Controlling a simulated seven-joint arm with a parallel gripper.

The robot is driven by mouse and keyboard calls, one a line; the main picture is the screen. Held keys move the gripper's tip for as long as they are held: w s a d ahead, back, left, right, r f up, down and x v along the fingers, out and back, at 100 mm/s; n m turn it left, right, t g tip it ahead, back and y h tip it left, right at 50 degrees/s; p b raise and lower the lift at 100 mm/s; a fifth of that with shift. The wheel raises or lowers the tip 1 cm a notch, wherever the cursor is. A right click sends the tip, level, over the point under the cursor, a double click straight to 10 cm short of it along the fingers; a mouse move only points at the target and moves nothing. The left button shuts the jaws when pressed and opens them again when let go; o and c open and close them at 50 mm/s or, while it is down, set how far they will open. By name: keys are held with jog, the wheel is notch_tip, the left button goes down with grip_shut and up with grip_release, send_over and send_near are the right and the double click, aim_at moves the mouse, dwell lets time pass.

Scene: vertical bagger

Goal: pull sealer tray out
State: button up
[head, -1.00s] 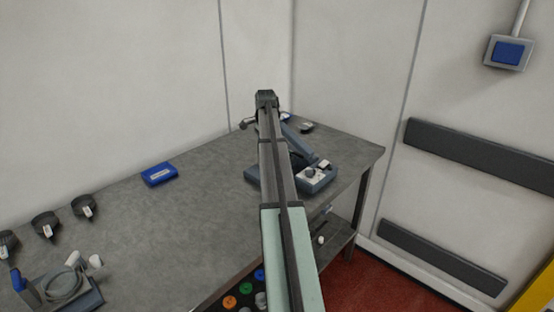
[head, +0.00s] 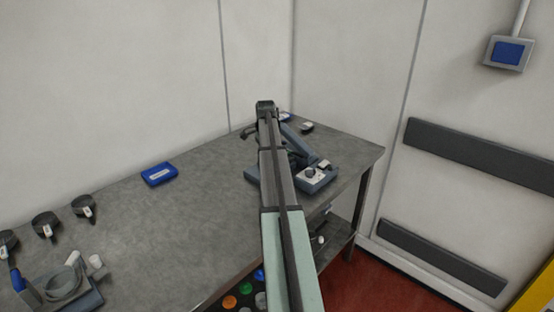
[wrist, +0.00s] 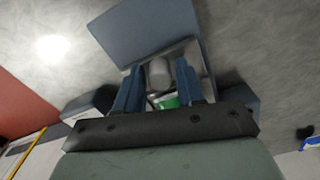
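The blue-grey sealer (head: 318,178) stands on the grey bench, partly hidden behind my arm in the head view. Its raised arm slants up to the left, and a pale panel with a dark knob faces front. In the wrist view a blue-grey plate (wrist: 145,40) lies beyond my gripper (wrist: 157,70). My two blue fingers are spread apart, with a grey rounded part (wrist: 159,73) showing between them and a green patch (wrist: 167,102) nearer. I cannot tell whether the fingers touch the grey part, or which part is the tray. My fingertips are hidden in the head view.
A blue box (head: 159,174) lies on the bench (head: 190,220) left of the sealer, with clear bench between. Black tape-like rings (head: 84,206) and a device with a coiled part (head: 62,285) sit further left. Walls close in behind and right.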

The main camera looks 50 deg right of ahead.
grip_shut()
